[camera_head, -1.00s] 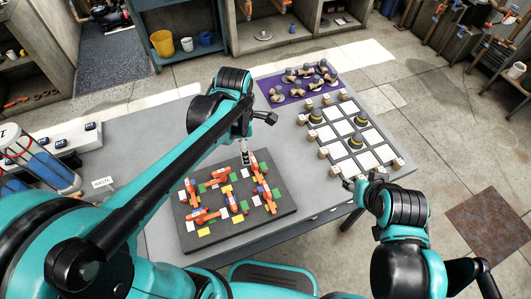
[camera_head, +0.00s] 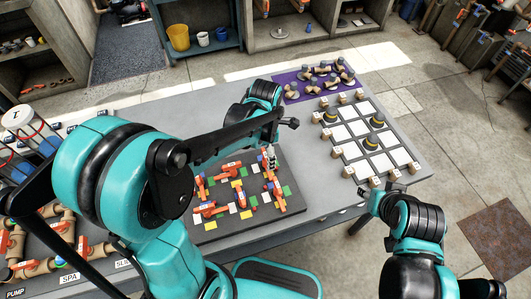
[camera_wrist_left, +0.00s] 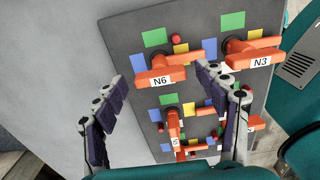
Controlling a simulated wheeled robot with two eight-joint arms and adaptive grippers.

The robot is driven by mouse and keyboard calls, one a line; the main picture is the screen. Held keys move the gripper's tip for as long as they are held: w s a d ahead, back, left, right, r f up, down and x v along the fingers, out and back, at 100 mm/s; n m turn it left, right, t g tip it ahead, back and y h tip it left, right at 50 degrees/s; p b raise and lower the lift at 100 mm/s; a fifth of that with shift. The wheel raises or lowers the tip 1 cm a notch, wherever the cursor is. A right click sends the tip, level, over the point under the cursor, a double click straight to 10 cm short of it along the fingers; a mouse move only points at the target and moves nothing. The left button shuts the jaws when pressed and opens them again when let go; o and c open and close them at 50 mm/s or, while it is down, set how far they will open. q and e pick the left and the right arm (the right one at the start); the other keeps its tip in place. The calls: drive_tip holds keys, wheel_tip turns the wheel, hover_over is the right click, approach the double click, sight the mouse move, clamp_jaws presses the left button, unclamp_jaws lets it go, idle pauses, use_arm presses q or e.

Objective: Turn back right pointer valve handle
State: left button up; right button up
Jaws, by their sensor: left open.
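A dark board (camera_head: 290,160) on the grey table carries several orange pointer valve handles with white labels and coloured squares around them. The back right handle (camera_head: 268,184) is partly hidden by my left gripper (camera_head: 270,160) in the head view. In the left wrist view the handle labelled N6 (camera_wrist_left: 157,76) lies ahead, between the lines of the two fingers, and appears to be this one. My left gripper (camera_wrist_left: 160,95) is open and empty there, above the board. My right gripper (camera_head: 366,196) is at the table's front edge, away from the board; its fingers are unclear.
Handle N3 (camera_wrist_left: 255,55) and another orange handle (camera_wrist_left: 173,128) sit close by on the board. A white-squared grid (camera_head: 368,137) with wooden blocks is to the right. A purple mat (camera_head: 290,88) with parts lies at the back. Pipework with orange valves (camera_head: 40,245) is at left.

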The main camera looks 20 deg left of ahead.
use_arm(q)
drive_tip(key=c, duration=1.2)
drive_tip(key=shift+o, duration=0.3)
